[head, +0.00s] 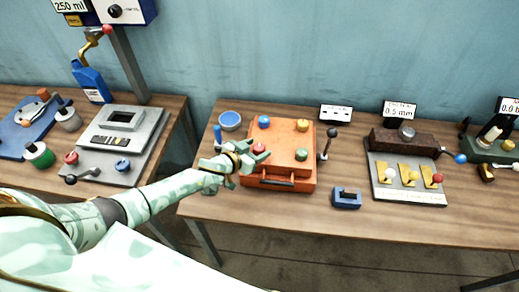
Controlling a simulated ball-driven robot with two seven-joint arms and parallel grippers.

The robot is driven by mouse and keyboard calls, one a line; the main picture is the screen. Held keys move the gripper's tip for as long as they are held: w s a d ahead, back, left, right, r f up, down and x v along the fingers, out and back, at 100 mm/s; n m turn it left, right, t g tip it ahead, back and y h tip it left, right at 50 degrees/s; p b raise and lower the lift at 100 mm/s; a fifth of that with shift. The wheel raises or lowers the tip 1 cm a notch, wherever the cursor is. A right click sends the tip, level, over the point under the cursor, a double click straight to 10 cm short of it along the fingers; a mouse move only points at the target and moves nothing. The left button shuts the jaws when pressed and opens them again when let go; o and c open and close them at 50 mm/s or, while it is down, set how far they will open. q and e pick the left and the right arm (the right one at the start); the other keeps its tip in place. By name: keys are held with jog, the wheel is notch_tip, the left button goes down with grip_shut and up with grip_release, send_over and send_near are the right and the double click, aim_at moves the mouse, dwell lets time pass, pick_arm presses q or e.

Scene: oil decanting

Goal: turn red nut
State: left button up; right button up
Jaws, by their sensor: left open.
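The red nut (258,147) sits at the left side of the top of an orange box (285,140) on the middle table. My left gripper (259,154) reaches in from the left at the box's left edge. Its fingers are open and right beside the red nut, partly covering it. I cannot tell whether they touch it. A blue nut (264,122), a yellow nut (302,125) and a green nut (301,155) are at the other corners of the box top. My right gripper is out of view.
A lever (326,145) stands at the box's right side, and a dark handle (277,183) is on its front. A blue dish (230,121) is behind left. A blue block (346,198) lies to the right, before a grey fixture (405,185). Bare table lies between them.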

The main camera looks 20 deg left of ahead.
pick_arm(q)
jog(key=shift+x, duration=1)
jog(key=c, duration=1)
